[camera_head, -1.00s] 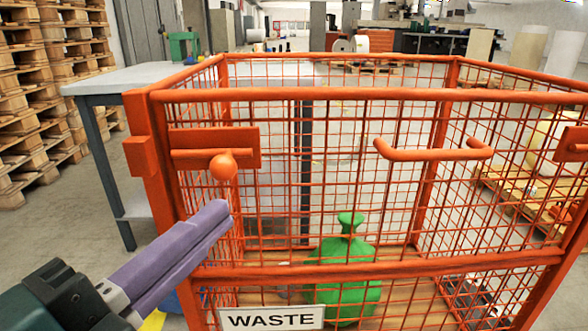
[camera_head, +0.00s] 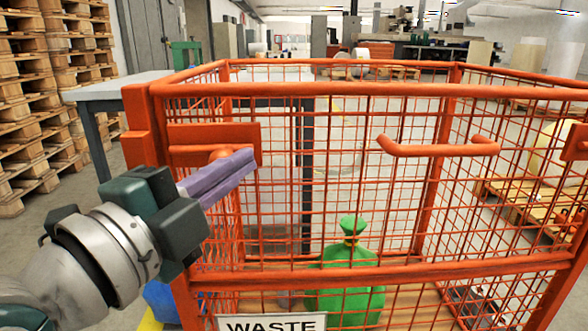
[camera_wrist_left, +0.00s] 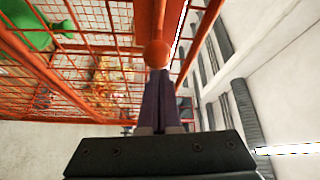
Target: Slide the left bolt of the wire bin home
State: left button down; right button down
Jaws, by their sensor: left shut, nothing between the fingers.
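The orange wire bin (camera_head: 420,91) stands in front of me. Its left bolt (camera_head: 190,155) lies level on an orange plate (camera_head: 240,135) at the upper left of the front. An orange block (camera_head: 133,151) is on the corner post to its left. My left gripper (camera_head: 248,160) is shut and empty, its purple fingers over the bolt's knob, hiding most of it. In the left wrist view the round knob (camera_wrist_left: 156,53) is right at the tips of the shut fingers (camera_wrist_left: 158,76); I cannot tell if they touch. My right gripper is out of view.
A green bag (camera_head: 345,270) sits inside, behind the WASTE sign (camera_head: 272,323). A grey table (camera_head: 110,92) stands behind left, and pallets (camera_head: 25,110) are stacked at the far left.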

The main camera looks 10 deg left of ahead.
pick_arm(q)
jog(key=shift+a, duration=0.1)
jog(key=a+p, duration=0.1)
jog(key=a, duration=0.1)
jog(key=s+a, duration=0.1)
jog(key=a, duration=0.1)
jog(key=shift+s+a+p, duration=0.2)
jog(key=shift+a+p, duration=0.15)
jog(key=shift+p, duration=0.05)
